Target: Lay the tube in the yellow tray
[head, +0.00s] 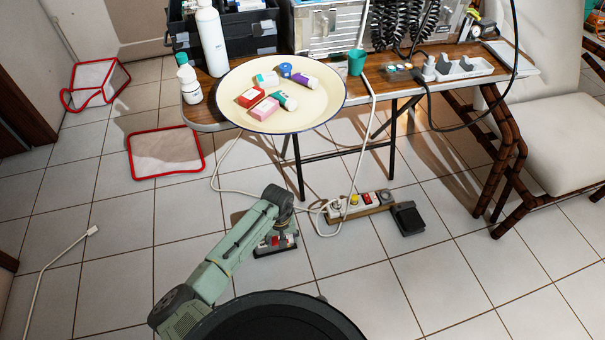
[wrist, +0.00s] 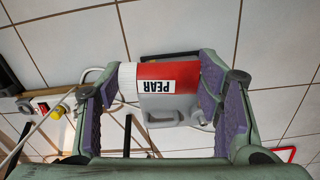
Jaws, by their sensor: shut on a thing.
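My gripper (head: 276,241) is low over the floor tiles in the head view, in front of the table. The tube lies crosswise between the fingers. In the head view the tube is mostly hidden by my gripper. The pale yellow round tray (head: 322,108) sits on the table, up and away from my gripper. Several small boxes and bottles lie near its middle, with bare tray around them.
The wooden table (head: 208,95) carries a tall white bottle (head: 211,42), a small white bottle (head: 189,84) and a green cup (head: 357,62). A power strip (head: 360,205) with cables and a black pedal (head: 408,219) lie on the floor right of my gripper. A chair (head: 552,140) stands right.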

